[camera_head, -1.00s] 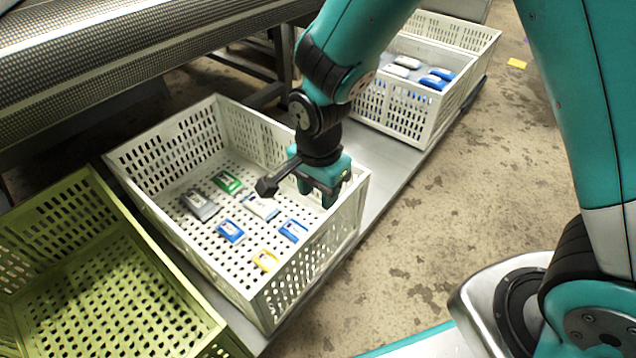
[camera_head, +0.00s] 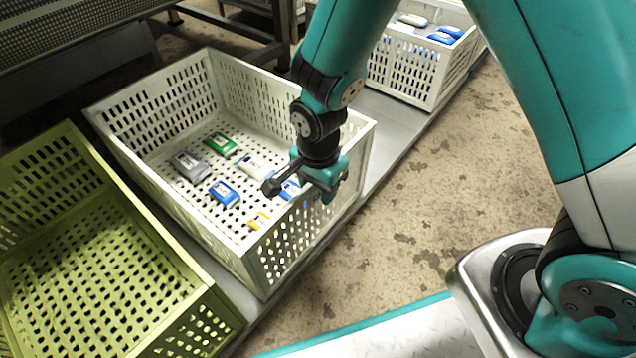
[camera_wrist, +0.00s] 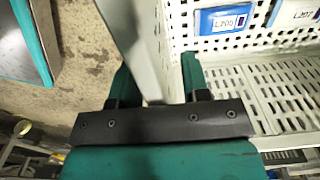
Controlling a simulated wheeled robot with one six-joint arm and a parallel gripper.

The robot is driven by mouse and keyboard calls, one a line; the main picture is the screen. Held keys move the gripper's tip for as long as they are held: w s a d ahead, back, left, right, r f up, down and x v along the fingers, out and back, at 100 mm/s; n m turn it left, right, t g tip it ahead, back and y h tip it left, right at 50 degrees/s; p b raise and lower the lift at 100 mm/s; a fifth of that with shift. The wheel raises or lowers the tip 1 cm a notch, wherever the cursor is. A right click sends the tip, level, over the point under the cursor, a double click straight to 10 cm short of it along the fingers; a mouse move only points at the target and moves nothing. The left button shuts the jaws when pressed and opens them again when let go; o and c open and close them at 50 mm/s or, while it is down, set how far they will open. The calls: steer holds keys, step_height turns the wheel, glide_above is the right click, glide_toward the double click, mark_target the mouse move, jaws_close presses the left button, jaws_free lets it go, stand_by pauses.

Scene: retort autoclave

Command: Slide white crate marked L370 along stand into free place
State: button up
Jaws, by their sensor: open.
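A white slotted crate (camera_head: 262,268) stands on the long grey stand, with several small packets inside; I can read no L370 mark on it. My gripper (camera_head: 328,192) is open, fingers down, at the crate's right-hand wall near the rim. In the wrist view my gripper (camera_wrist: 158,82) shows both fingers apart, the right one beside the crate's slotted wall (camera_wrist: 280,85). A second white crate (camera_head: 408,72) with packets stands farther along the stand.
A bare stretch of the grey stand (camera_head: 385,130) lies between the two white crates. A green crate (camera_head: 190,300) stands close on the left of the nearer one. A dark mesh conveyor (camera_head: 60,45) is behind. Open stained floor (camera_head: 430,215) lies to the right.

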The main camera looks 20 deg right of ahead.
jaws_close()
stand_by(1.4)
